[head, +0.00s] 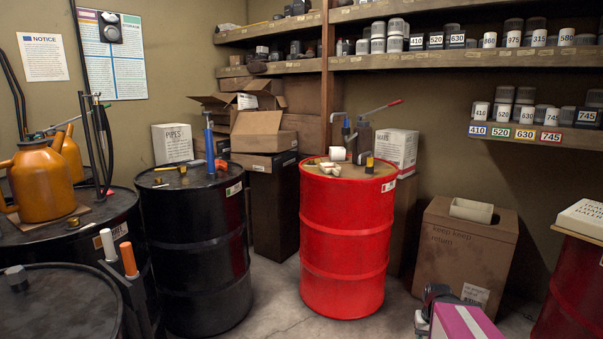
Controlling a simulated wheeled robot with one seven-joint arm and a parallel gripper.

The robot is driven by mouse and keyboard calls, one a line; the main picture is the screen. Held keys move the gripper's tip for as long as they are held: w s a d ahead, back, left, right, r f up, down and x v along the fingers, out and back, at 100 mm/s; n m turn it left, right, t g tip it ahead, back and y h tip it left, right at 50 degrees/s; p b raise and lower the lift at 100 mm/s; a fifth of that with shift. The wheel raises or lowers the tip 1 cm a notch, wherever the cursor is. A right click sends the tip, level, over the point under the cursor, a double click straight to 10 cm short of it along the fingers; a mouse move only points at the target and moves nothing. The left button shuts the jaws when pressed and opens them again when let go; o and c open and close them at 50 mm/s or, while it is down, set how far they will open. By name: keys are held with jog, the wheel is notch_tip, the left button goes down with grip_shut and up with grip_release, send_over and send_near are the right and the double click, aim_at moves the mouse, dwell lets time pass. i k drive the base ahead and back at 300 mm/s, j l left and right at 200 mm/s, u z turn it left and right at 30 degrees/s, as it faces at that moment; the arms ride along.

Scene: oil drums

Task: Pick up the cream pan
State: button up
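A small cream, open-topped rectangular pan (471,210) rests on top of a brown cardboard box at the right, tilted slightly. Its long side faces me, and its inside is mostly hidden from this angle. Nothing touches it from above. I cannot make out my gripper in the head view, and no wrist view is given.
The cardboard box (465,250) stands on the floor between a red drum (345,245) and a dark red drum (572,295). A pink-and-white box (465,322) and a dark object (437,292) are in front. Loaded shelves (450,60) overhang behind. Black drums (195,255) fill the left.

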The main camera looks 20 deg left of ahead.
aim_at(332, 170)
jog(key=i+u, duration=0.15)
jog(key=u, duration=0.5)
jog(key=j, duration=0.4)
jog(key=i+z, duration=0.05)
